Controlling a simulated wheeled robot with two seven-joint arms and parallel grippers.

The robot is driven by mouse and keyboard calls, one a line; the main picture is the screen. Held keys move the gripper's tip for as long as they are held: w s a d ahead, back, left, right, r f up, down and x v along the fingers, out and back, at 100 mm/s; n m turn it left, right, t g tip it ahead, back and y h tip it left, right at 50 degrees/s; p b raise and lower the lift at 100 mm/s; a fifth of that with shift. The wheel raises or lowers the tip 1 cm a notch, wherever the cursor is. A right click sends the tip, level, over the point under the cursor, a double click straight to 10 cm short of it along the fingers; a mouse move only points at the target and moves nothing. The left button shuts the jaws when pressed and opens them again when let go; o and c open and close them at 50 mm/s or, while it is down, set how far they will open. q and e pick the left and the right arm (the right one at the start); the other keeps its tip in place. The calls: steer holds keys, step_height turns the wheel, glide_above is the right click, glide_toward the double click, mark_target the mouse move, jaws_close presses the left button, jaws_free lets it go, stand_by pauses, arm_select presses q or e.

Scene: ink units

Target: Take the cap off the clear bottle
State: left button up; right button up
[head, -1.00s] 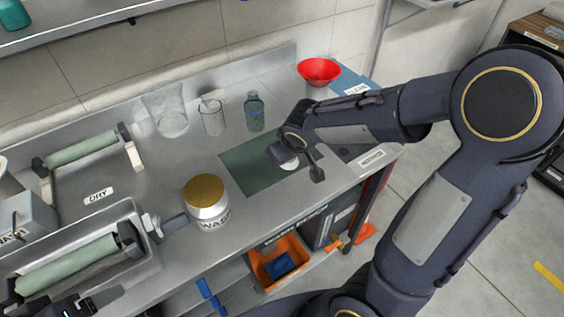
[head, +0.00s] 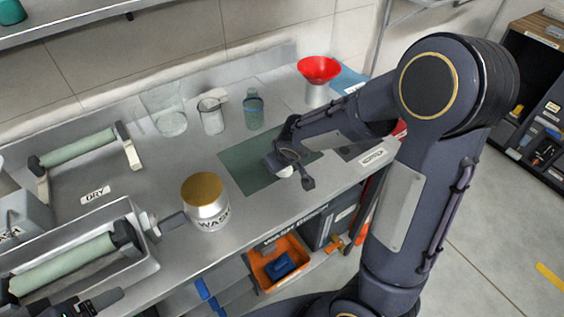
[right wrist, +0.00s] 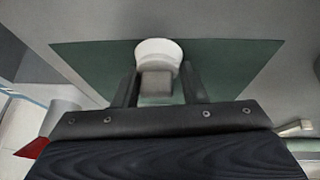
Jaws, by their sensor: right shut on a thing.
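The clear bottle (head: 253,113), see-through and greenish, stands upright at the back of the steel bench in the head view. Its top is too small to tell whether it is capped. My right gripper (head: 289,170) is in front and to the right of it, low over the dark green mat (head: 245,172). In the right wrist view my right gripper (right wrist: 156,88) is shut on a white round cap-like piece (right wrist: 158,48) with a grey block below it. A dark part of my left arm shows at the lower left; its fingertips cannot be made out.
A red funnel (head: 319,68) stands behind my right arm. A glass beaker (head: 170,122) and a metal cup (head: 211,115) stand left of the bottle. A gold-lidded wash jar (head: 205,200) stands at the front edge. Rollers (head: 75,148) lie left; an orange bin (head: 279,262) sits below.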

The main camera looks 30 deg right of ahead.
steer(key=shift+f+b, duration=0.45)
steer(key=shift+b, duration=0.05)
steer(key=o, duration=1.1)
steer(key=shift+r, duration=0.1)
steer(key=shift+r+p, duration=0.25)
steer(key=shift+p, duration=0.2)
steer(key=shift+s+a+r+p, duration=0.1)
steer(key=shift+r+p, duration=0.2)
steer(key=shift+r, duration=0.2)
steer(key=shift+s+a+r+p, duration=0.1)
steer(key=shift+r+p, duration=0.2)
steer(key=shift+r, duration=0.2)
steer(key=d+p+v, duration=0.1)
steer(key=v, duration=0.9)
steer(key=s+a+r+m+y, duration=0.1)
steer(key=s+y, duration=0.1)
steer(key=s, duration=0.7)
steer(key=s+a+r+m+y, duration=0.1)
steer(key=s+a+m+y, duration=0.1)
steer(key=s, duration=0.7)
steer(key=shift+r, duration=0.25)
